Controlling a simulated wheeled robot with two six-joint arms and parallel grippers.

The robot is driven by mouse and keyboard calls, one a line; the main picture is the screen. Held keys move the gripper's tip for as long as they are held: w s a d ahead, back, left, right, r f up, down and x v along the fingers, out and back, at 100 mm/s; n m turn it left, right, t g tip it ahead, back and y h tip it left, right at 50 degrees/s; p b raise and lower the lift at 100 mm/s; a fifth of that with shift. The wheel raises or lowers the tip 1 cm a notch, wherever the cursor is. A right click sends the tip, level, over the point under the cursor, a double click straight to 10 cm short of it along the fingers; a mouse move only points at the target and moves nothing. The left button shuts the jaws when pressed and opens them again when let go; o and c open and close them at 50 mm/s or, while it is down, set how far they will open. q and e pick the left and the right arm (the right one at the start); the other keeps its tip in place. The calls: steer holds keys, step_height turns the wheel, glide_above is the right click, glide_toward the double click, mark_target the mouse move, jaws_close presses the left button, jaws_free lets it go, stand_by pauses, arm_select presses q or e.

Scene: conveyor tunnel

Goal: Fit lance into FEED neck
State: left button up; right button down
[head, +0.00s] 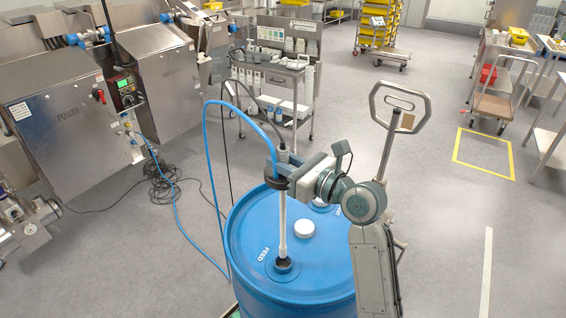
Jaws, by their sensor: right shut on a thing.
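The lance is a long white tube (283,222) with a grey head (284,158) and a blue hose at its top. My right gripper (277,181) is shut on the lance near its head and holds it about upright above the blue drum (245,235). The FEED neck (283,267) is a dark ring in the drum top, beside a white FEED label. The lance's lower end meets the neck opening in the picture; I cannot tell how far inside it is. My left gripper is not in view.
A white cap (304,229) sits on the drum top. The blue hose (206,150) and a black cable loop left towards steel machines (65,125). A pallet-truck handle (400,98) rises behind my right arm. A steel cart (275,85) stands behind the drum.

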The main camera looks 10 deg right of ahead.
mark_target(285, 196)
steer(key=shift+f+b, duration=0.4)
steer(key=shift+f, duration=0.2)
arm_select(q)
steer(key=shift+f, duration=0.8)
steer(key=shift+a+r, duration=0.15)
arm_select(e)
steer(key=shift+r, duration=0.1)
arm_select(q)
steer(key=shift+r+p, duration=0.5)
steer(key=shift+p, duration=0.1)
arm_select(e)
steer(key=shift+f, duration=0.2)
steer(key=shift+f+b, duration=1.45)
steer(key=shift+f, duration=2.65)
arm_select(q)
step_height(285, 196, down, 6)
steer(key=b, duration=0.3)
arm_select(e)
step_height(285, 196, down, 8)
